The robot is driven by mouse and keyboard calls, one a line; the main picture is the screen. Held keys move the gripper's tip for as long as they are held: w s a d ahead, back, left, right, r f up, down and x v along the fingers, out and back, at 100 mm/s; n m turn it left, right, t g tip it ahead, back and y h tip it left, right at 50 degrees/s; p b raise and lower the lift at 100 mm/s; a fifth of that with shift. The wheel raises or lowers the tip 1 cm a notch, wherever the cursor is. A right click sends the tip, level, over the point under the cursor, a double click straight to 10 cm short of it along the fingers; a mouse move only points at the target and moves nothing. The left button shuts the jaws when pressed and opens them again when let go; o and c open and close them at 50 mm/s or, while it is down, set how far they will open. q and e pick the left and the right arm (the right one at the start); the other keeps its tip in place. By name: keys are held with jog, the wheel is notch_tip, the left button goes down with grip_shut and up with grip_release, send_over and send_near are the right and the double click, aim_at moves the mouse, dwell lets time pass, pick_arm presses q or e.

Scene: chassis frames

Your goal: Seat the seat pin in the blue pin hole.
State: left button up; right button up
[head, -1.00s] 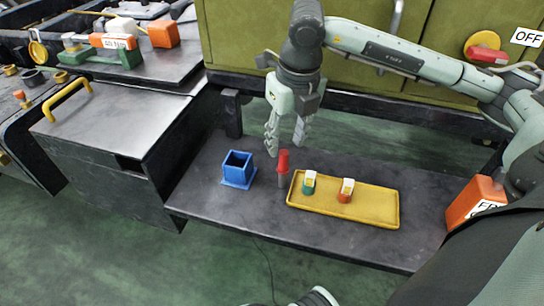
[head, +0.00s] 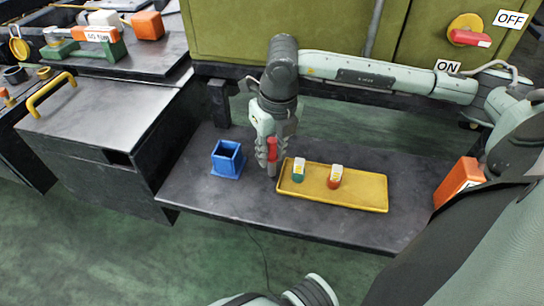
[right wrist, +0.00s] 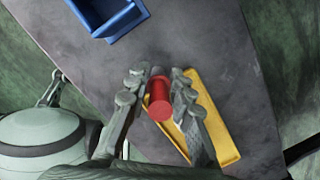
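The seat pin (head: 272,149), red on top with a grey lower part, stands upright on the low dark bench, just left of the yellow tray. It also shows between the fingers in the right wrist view (right wrist: 160,98). My right gripper (head: 271,160) points down around the pin, its fingers closed in on both sides and appearing to grip it; it also shows in the right wrist view (right wrist: 161,78). The blue pin hole (head: 228,159) is an open-topped square socket on a flat base, left of the pin and apart from it. My left gripper is not recognisable in view.
The yellow tray (head: 355,201) holds a green-and-white piece (head: 299,171) and an orange-and-white piece (head: 335,177). A grey cabinet (head: 95,110) with a yellow handle stands left. The green cabinet (head: 300,32) is behind. Bench surface between pin and socket is clear.

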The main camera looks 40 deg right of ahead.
grip_shut()
jog(key=shift+r, duration=0.15)
